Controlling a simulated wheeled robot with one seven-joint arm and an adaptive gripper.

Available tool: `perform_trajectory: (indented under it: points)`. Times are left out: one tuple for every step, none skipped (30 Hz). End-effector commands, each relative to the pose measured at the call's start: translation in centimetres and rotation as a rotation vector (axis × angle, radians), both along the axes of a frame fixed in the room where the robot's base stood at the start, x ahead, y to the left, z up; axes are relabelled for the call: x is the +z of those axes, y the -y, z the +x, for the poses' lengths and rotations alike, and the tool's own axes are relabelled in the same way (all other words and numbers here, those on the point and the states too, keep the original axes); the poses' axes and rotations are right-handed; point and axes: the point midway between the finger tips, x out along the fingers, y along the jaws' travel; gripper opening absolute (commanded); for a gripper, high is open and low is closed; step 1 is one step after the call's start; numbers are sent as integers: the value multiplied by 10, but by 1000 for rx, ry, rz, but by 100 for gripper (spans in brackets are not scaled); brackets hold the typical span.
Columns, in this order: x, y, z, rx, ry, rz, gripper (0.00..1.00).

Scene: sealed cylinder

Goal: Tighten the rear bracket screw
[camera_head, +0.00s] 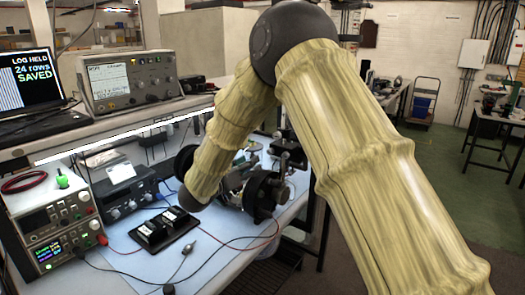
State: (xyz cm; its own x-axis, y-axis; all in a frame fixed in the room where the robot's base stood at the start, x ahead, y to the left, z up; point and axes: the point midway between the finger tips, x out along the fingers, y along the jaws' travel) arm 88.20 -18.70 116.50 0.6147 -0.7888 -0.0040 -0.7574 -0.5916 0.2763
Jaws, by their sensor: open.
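My arm crosses the view from the lower right up to a dark elbow and down over the bench. Its lower link ends in a dark rounded joint. My gripper itself cannot be made out beyond it. A metal apparatus with a black round end piece (262,195) sits on the blue bench mat (215,240), just right of the lower link and partly hidden by it. The rear bracket and its screw cannot be told apart in this view.
A black block with two small meters (160,230) lies on the mat, with red and black leads around it. Power supplies (55,220) stand at the left. A shelf above holds a laptop (35,90) and an oscilloscope (130,80). Open floor (430,160) lies right of the bench.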

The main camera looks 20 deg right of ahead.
Motion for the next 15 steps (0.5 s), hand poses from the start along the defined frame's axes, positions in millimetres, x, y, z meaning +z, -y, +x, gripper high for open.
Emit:
perform_trajectory:
  points:
    - [2,3,1,-1,1,0,43]
    - [2,5,2,-1,1,0,43]
    - [3,9,4,-3,1,1,43]
    - [3,13,6,-4,0,1,43]
    - [2,17,9,-6,0,2,43]
    - [2,22,13,-6,0,2,43]
    - [2,27,17,-6,-1,1,43]
    - [2,30,20,-6,-1,1,43]
    - [1,36,25,-7,-2,1,43]
    - [0,40,29,-6,-4,1,43]
    - [-1,43,32,-5,-4,2,43]
    - [-1,48,37,-4,-3,1,43]
    - [-1,52,40,-4,-3,2,43]
    - [-1,55,43,-5,-3,2,43]
    - [-1,60,46,-4,-4,2,43]
